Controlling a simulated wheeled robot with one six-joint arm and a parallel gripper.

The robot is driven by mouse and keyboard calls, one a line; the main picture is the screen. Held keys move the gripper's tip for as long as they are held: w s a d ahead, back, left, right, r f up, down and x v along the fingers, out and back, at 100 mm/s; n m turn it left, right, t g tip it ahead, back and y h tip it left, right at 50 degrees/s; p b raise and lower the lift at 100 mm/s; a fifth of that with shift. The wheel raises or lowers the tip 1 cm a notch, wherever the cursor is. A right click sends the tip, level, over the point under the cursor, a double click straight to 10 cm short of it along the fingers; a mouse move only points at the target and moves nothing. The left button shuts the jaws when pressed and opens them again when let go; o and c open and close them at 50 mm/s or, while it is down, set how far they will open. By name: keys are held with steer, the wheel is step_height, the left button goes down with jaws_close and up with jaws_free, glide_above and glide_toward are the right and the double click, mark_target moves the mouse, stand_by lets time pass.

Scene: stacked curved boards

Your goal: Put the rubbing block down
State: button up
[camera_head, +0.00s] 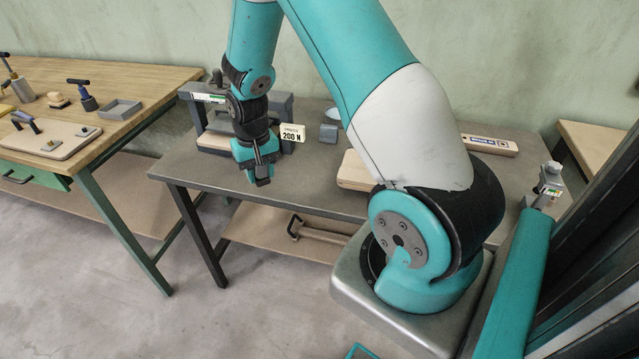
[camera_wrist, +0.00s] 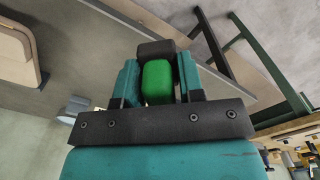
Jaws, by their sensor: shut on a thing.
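My gripper (camera_head: 258,160) is shut on the rubbing block (camera_wrist: 158,80). In the wrist view the block shows a green part between the two teal fingers and a dark grey part (camera_wrist: 156,48) at the fingertips. In the head view the gripper points down at the front left edge of the grey table (camera_head: 300,187), and only a small dark end of the block (camera_head: 262,181) shows below the fingers. I cannot tell whether the block touches the table.
A grey press frame (camera_head: 281,108) with a 200 N label (camera_head: 292,132) stands behind the gripper. A small grey block (camera_head: 328,133), a pale curved board (camera_head: 354,172) and a long level-like tool (camera_head: 489,145) lie further right. A wooden workbench (camera_head: 140,80) with tools stands left.

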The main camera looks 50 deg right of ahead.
steer(key=d+r+m+b, duration=0.3)
steer(key=d+m, duration=0.1)
steer(key=d, duration=0.6)
step_height(320, 180, up, 5)
steer(key=m+b, duration=0.2)
steer(key=m, duration=0.3)
glide_above(316, 179)
step_height(316, 179, down, 15)
steer(key=shift+s+f+p, duration=0.1)
steer(key=shift+p, duration=0.5)
steer(key=shift+f, duration=2.2)
steer(key=shift+f, duration=0.15)
steer(key=o, duration=0.8)
